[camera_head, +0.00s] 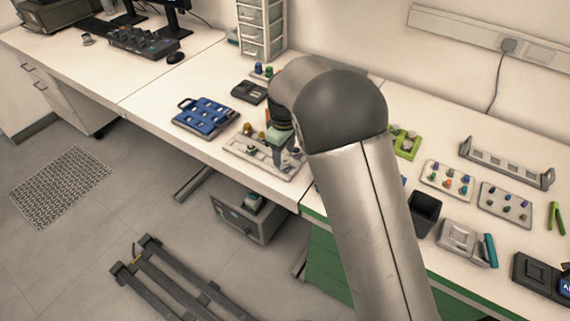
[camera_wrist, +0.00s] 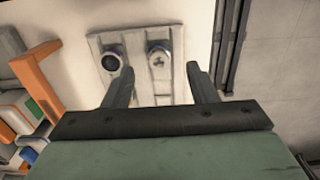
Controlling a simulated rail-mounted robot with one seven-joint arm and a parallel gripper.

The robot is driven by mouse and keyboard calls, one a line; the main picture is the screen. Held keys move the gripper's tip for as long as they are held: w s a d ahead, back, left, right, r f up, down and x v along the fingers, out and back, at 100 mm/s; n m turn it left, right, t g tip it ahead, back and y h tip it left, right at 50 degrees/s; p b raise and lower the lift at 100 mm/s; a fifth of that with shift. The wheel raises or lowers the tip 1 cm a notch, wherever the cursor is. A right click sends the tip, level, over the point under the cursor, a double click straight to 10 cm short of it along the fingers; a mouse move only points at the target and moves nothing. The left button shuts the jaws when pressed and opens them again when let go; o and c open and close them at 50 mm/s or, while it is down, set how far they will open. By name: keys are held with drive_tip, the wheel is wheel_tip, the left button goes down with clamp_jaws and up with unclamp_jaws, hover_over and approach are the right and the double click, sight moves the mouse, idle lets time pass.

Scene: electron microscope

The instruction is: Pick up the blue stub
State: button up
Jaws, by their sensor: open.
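That tray holds a round stub with a dark, bluish top (camera_wrist: 111,62) by the left finger and a grey fitting (camera_wrist: 158,56) between the fingertips. I cannot tell for certain whether the dark stub is the blue stub. In the head view my gripper (camera_head: 284,160) is low over the same tray (camera_head: 238,153), and my arm hides part of it.
A blue rack (camera_head: 205,115) stands left of the tray, with a dark block (camera_head: 249,92) behind. Stub trays (camera_head: 447,181) (camera_head: 505,204), a black bin (camera_head: 424,212) and a long grey rack (camera_head: 506,164) stand at right. An orange-edged object (camera_wrist: 38,84) is left in the wrist view.

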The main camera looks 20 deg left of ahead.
sight(285, 161)
wheel_tip(285, 161, down, 4)
drive_tip(key=shift+d, duration=0.15)
drive_tip(key=c, duration=1.1)
drive_tip(key=shift+o, duration=0.2)
drive_tip(key=shift+r, duration=0.2)
